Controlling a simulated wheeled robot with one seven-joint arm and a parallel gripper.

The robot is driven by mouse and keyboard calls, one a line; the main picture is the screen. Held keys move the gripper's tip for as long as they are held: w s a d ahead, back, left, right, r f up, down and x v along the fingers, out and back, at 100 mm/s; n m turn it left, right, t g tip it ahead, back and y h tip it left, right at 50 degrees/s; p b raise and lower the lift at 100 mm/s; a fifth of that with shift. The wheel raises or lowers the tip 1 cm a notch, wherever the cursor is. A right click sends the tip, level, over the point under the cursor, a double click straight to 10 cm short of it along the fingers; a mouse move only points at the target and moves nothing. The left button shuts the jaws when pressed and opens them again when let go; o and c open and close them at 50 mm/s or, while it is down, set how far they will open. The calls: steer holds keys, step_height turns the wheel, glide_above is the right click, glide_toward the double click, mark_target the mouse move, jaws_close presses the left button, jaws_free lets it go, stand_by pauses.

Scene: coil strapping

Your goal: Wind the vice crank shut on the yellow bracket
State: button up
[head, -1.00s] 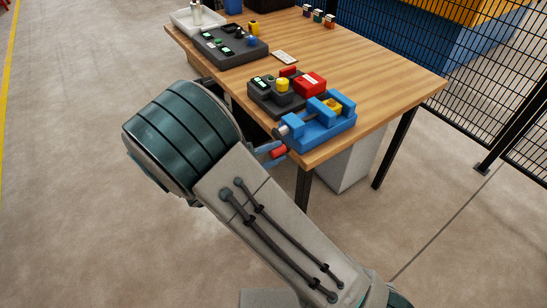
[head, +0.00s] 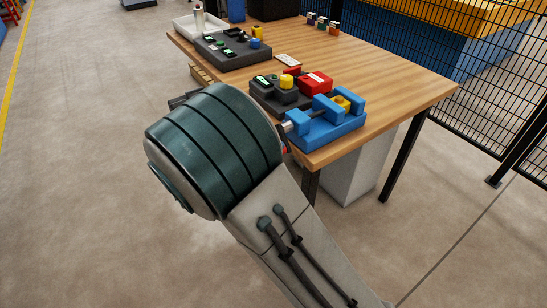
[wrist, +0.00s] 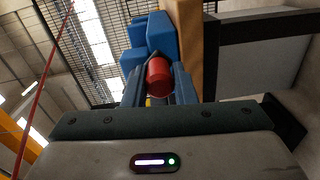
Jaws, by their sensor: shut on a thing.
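The blue vice (head: 322,138) sits at the near corner of the wooden table. The yellow bracket (head: 342,103) is between its blue jaw blocks, partly hidden by them. The crank's metal shaft comes out of the vice's left end. Its red handle (wrist: 158,78) shows in the wrist view between the blue-grey fingers of my gripper (wrist: 158,68), which is shut on it. In the head view my arm hides the gripper and most of the crank. I cannot tell whether the jaws touch the bracket.
A dark fixture with a red block (head: 316,82) and yellow knob stands behind the vice. A dark control panel (head: 230,52) and white tray (head: 187,29) are farther back. A black mesh fence (head: 500,95) stands right of the table (head: 385,85). The table's right half is mostly bare.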

stand_by(0.4)
steer(key=o, duration=1)
steer(key=shift+a, duration=0.1)
steer(key=p+v, duration=0.1)
steer(key=v, duration=1.3)
